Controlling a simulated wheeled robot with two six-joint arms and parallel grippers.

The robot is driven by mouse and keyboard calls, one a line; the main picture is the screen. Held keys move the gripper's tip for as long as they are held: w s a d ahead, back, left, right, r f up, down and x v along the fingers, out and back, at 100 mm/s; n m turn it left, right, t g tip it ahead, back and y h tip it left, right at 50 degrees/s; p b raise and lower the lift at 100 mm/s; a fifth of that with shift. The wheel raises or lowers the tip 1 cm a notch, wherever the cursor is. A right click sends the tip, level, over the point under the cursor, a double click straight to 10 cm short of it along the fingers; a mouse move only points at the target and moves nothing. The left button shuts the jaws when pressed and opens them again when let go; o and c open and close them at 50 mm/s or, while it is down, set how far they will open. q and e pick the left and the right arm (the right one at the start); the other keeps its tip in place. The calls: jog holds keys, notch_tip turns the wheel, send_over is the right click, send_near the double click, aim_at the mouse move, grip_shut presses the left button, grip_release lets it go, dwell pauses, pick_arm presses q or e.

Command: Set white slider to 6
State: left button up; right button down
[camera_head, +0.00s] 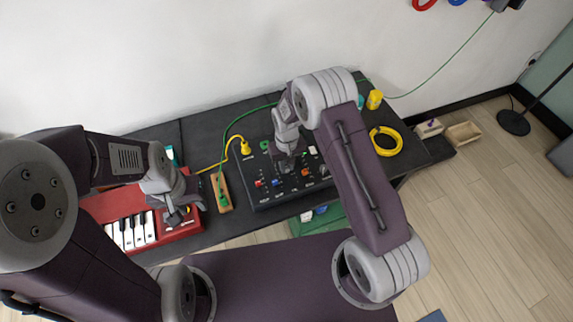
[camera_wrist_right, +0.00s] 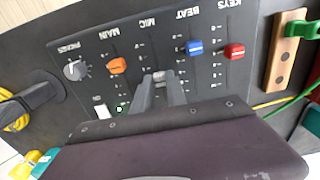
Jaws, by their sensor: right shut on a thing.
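The black mixer panel (camera_head: 262,199) lies on the dark table, and it fills much of the right wrist view (camera_wrist_right: 75,95). My right gripper (camera_wrist_right: 160,82) is down on the panel in the MIC column, shut on the white slider (camera_wrist_right: 158,75), whose cap shows only as a small pale bit between the fingertips. The fingers hide most of its scale, so I cannot read its number. A red slider (camera_wrist_right: 234,51), a blue slider (camera_wrist_right: 194,47) and an orange slider (camera_wrist_right: 117,65) sit in neighbouring columns. My left gripper (camera_head: 178,214) hovers by the red keyboard; its jaw opening is unclear.
The red keyboard (camera_head: 160,228) is at the left of the table. A wooden block with a green clip (camera_wrist_right: 286,50) lies beside the mixer. A grey knob (camera_wrist_right: 76,70) and a white switch (camera_wrist_right: 102,110) are on the panel. A yellow cable coil (camera_head: 398,141) lies to the right.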

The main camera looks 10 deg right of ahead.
jog(key=c, duration=1.3)
grip_release()
jog(key=shift+w, duration=0.1)
notch_tip(320, 180, up, 9)
jog(key=shift+r+b, duration=0.1)
jog(key=shift+b, duration=0.2)
